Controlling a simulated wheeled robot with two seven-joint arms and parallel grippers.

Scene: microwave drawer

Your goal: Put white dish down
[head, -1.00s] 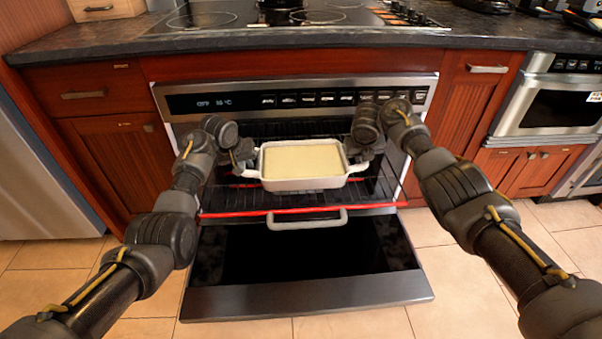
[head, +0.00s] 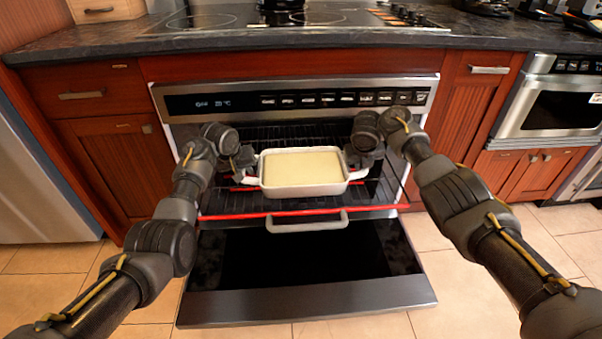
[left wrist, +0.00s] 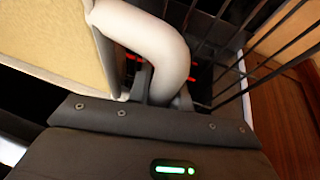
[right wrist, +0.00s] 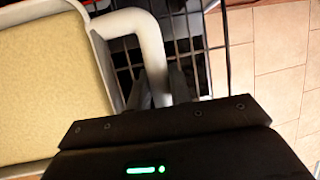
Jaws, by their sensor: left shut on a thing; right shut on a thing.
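The white dish (head: 303,190) is a rectangular pan with a pale yellow filling and a handle at each end. It is level, over the pulled-out wire rack (head: 225,203) of the open oven. I cannot tell whether its base touches the rack. My left gripper (head: 246,171) is shut on its left handle, which shows in the left wrist view (left wrist: 165,50). My right gripper (head: 359,171) is shut on its right handle, which shows in the right wrist view (right wrist: 147,45).
A red bar (head: 290,212) runs along the rack's front edge. The dark counter with a cooktop (head: 300,18) is above. A second oven (head: 560,105) stands at right.

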